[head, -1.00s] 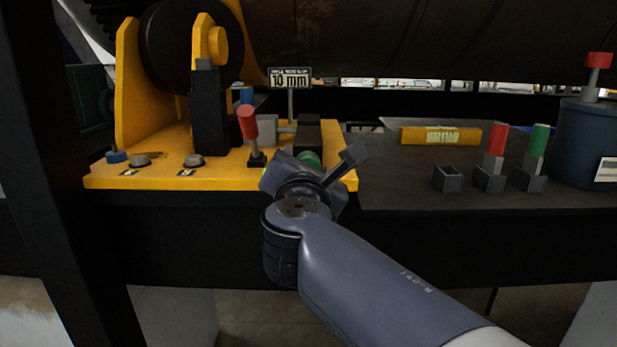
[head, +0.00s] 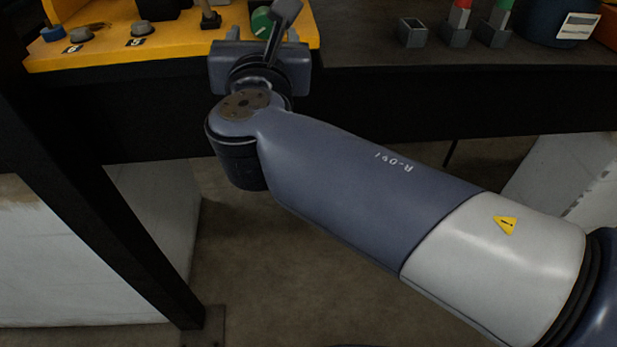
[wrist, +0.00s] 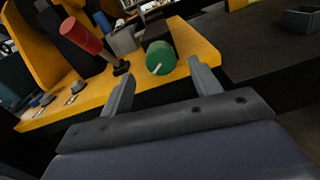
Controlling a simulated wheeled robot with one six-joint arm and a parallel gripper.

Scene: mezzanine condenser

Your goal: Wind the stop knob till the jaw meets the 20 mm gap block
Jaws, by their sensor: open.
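The green stop knob (wrist: 160,58), with a pale mark on its face, is on the front of a dark block on the yellow base. In the wrist view it lies beyond and between the two fingers of my gripper (wrist: 160,85), which is open and empty. In the head view the knob (head: 262,20) shows partly behind my gripper (head: 262,35). No contact with the knob is visible. A grey block (wrist: 121,40) sits left of the knob in the wrist view. The jaw and the 20 mm gap block cannot be clearly told apart here.
A red-handled lever (wrist: 82,36) stands close left of the knob. Grey buttons (head: 142,28) and a blue one (head: 53,34) sit on the yellow base (head: 185,47). On the dark bench at right are an empty square holder (head: 412,34) and red and green pegs in holders.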

